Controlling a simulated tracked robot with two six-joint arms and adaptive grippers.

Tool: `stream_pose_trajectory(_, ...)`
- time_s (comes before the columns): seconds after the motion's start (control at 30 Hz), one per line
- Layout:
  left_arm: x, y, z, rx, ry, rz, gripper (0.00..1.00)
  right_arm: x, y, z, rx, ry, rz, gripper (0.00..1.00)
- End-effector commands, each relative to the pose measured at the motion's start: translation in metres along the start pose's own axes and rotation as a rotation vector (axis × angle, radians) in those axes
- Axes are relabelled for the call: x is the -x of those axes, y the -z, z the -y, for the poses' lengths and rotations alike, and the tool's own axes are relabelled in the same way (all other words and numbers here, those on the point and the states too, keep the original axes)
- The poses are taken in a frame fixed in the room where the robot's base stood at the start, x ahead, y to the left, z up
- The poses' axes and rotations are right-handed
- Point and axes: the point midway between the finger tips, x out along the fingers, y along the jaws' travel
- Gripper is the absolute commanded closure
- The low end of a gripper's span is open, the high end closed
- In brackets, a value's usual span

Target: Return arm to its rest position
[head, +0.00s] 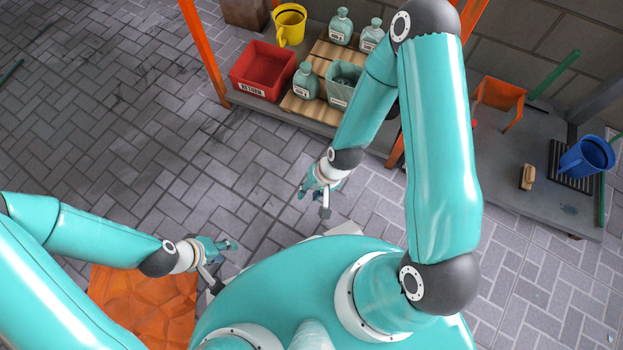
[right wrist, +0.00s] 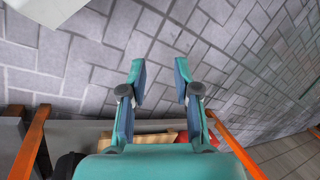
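My right arm (head: 440,150) is teal with dark grey joints. It rises from my body and bends down to its gripper. My right gripper (head: 314,202) hangs over the grey paving in front of the shelf. In the right wrist view its two fingers (right wrist: 159,72) are apart with only paving between them. My left arm (head: 95,235) comes in from the left. My left gripper (head: 227,265) is low beside my body, its fingers spread and nothing visible between them.
A shelf with orange posts (head: 204,50) holds a red bin (head: 262,65), a yellow jug (head: 289,20) and several teal bottles (head: 306,82). A grey bench (head: 490,190) at right bears a blue bucket (head: 587,157) and a brush (head: 527,177).

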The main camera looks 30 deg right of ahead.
Motion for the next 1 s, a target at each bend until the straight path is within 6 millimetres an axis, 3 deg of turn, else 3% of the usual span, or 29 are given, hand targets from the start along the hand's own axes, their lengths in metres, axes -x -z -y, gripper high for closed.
stream_pose_trajectory(0.03, 0.0, 0.0, 0.0, 0.0, 0.0, 0.0, 0.6, 0.003, -0.021, 0.0, 0.094, -0.001, 0.019, 0.69)
stream_pose_trajectory(0.1, 0.0, 0.0, 0.0, 0.0, 0.0, 0.0, 0.6, 0.005, -0.037, 0.0, 0.191, 0.0, 0.032, 0.69)
stream_pose_trajectory(0.2, 0.0, 0.0, 0.0, 0.0, 0.0, 0.0, 0.6, 0.007, -0.05, 0.001, 0.26, 0.001, 0.04, 0.69)
stream_pose_trajectory(0.5, 0.001, 0.0, 0.0, 0.0, 0.0, 0.0, 0.6, 0.008, -0.051, 0.001, 0.271, 0.002, 0.042, 0.69)
stream_pose_trajectory(0.63, 0.01, 0.0, -0.004, 0.0, 0.0, 0.0, 0.6, 0.018, -0.051, 0.004, 0.27, 0.001, 0.041, 0.69)
stream_pose_trajectory(0.77, 0.033, 0.0, -0.012, 0.0, 0.0, 0.0, 0.6, 0.04, -0.053, 0.012, 0.269, 0.001, 0.041, 0.69)
stream_pose_trajectory(1.0, 0.108, -0.001, -0.039, 0.0, 0.0, 0.0, 0.6, 0.115, -0.057, 0.038, 0.269, 0.001, 0.041, 0.69)
